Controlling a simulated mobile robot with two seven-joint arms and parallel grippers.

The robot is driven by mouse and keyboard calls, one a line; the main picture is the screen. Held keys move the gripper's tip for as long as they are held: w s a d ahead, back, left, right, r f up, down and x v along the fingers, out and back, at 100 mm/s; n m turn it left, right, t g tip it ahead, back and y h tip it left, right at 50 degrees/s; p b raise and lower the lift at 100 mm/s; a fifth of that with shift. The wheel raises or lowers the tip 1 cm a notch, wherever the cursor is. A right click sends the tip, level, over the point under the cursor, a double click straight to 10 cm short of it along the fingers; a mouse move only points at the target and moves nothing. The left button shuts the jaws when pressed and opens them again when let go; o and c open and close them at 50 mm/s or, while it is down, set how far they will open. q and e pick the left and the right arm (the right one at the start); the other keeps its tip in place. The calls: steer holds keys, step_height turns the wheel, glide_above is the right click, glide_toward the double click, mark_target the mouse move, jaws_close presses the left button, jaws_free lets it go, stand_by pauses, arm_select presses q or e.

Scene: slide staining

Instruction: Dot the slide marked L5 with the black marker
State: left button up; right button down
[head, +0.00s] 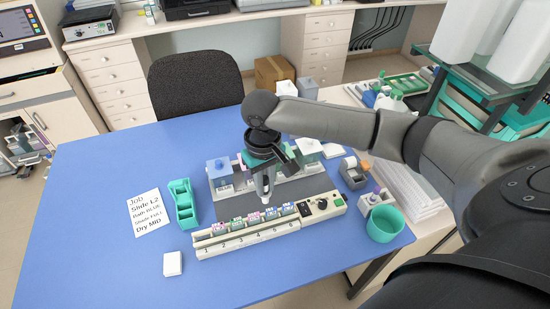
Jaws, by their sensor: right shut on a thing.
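My right gripper (265,188) hangs fingers down over the back of the slide rack (210,251), near its middle. It is shut on a slim upright pale thing, which looks like the marker; its tip and colour are hard to make out. The rack is a long pale block with numbered places and several slides with green, pink, purple and blue labels standing in a row. The label marks are too small to read, so I cannot tell which slide is L5. I cannot tell whether the held thing touches a slide. My left gripper is not in view.
Staining jars, one with a blue lid (220,167), stand behind the rack. A teal holder (183,203), a job card reading Slide L2 (150,211) and a white block (172,263) lie left. A teal cup (385,224) stands right. The blue table's left side is clear.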

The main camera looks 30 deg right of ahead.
steer(key=d+p, duration=0.2)
arm_select(q)
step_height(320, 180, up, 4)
steer(key=p, duration=0.1)
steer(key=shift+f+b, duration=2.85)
steer(key=shift+b, duration=0.1)
arm_select(e)
glide_above(275, 209)
steer(key=shift+f, duration=1.95)
steer(key=shift+f, duration=0.35)
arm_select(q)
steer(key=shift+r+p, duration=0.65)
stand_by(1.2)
